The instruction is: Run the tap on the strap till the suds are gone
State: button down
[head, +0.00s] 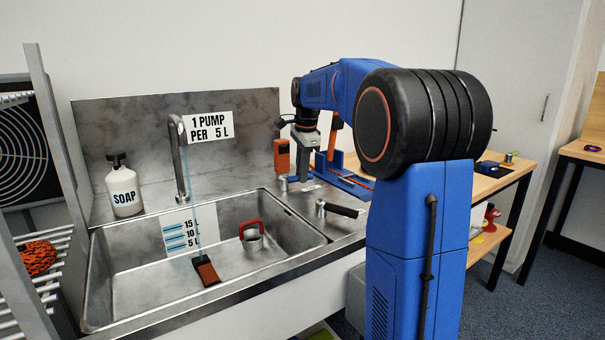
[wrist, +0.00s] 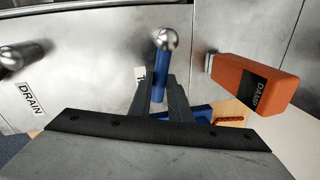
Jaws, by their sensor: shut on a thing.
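The strap (head: 207,273), a short orange-brown piece with a dark end, lies on the sink floor. A thin pale-blue stream of water (head: 195,220) runs from the tap spout (head: 178,150) down to its dark end. I make out no suds on it at this size. My gripper (head: 303,160) is over the counter behind the sink's right end. In the wrist view my gripper (wrist: 159,90) is shut on a blue lever (wrist: 159,80) with a round steel knob. A label beside it is mostly hidden, showing only a "T".
A red-handled cup (head: 251,236) stands in the sink. A black-handled lever (head: 340,209) is on the right counter. An orange meter marked DAMP (wrist: 255,82) is close to my gripper. A soap bottle (head: 123,190) stands at the left.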

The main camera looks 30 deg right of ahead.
jog(key=shift+w+d+n+y, duration=0.15)
jog(key=shift+w+n, duration=0.2)
jog(key=shift+n, duration=0.25)
jog(key=shift+w+a+n+y, duration=0.15)
jog(key=shift+w+n, duration=0.15)
jog(key=shift+n, duration=0.3)
jog(key=shift+d, duration=0.1)
jog(key=c, duration=1.6)
grip_release()
jog(key=shift+c, duration=0.2)
jog(key=shift+r, duration=0.1)
jog(key=s+r, duration=0.3)
jog(key=r, duration=1.4)
jog(key=shift+s, duration=0.15)
jog(key=shift+d, duration=0.1)
